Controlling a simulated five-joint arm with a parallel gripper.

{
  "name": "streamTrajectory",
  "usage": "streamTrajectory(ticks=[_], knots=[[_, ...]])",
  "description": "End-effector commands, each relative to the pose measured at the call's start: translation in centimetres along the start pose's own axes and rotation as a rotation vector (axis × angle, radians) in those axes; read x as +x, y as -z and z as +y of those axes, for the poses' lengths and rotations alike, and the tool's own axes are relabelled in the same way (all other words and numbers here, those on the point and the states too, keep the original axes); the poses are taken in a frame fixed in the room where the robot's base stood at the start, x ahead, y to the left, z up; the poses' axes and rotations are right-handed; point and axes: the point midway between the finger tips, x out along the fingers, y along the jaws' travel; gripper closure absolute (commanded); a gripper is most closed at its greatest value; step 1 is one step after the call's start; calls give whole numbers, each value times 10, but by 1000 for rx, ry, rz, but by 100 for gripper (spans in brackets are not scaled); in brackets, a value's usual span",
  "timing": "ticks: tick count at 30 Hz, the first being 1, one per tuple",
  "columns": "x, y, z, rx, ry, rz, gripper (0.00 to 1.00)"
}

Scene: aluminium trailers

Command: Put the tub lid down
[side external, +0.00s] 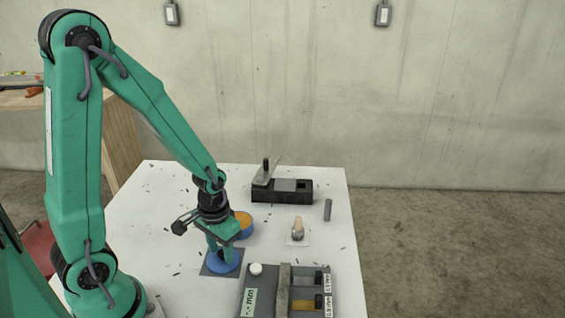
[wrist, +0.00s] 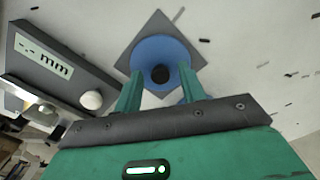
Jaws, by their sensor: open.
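The tub lid (side external: 222,265) is a blue disc lying on a dark grey square mat (side external: 209,269) near the front of the white table. In the wrist view the blue lid (wrist: 143,52) shows a dark round knob at its middle, on the grey mat (wrist: 158,22). My gripper (side external: 220,254) points down at the lid. In the wrist view my gripper (wrist: 162,84) is open, with one green finger on each side of the knob. I cannot tell whether the fingers touch the lid. A blue tub (side external: 243,222) with orange contents stands open just behind my gripper, partly hidden by it.
A grey gauge box (side external: 263,303) with a white knob (side external: 256,269) stands close to the right of the mat. A black block device (side external: 282,196) stands at the back. A small brush-like item (side external: 297,228) sits on a pale square. Dark scraps litter the table; the middle right has free room.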

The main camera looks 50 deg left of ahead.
Motion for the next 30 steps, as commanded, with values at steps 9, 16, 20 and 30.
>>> streamTrajectory(ticks=[9, 16, 20, 30], knots=[[-18, 1, 0, 0, 0, 5, 60], [-41, 1, 0, 0, 0, 5, 60], [-56, 1, 0, 0, 0, 5, 60], [-100, 1, 0, 0, 0, 6, 60]])
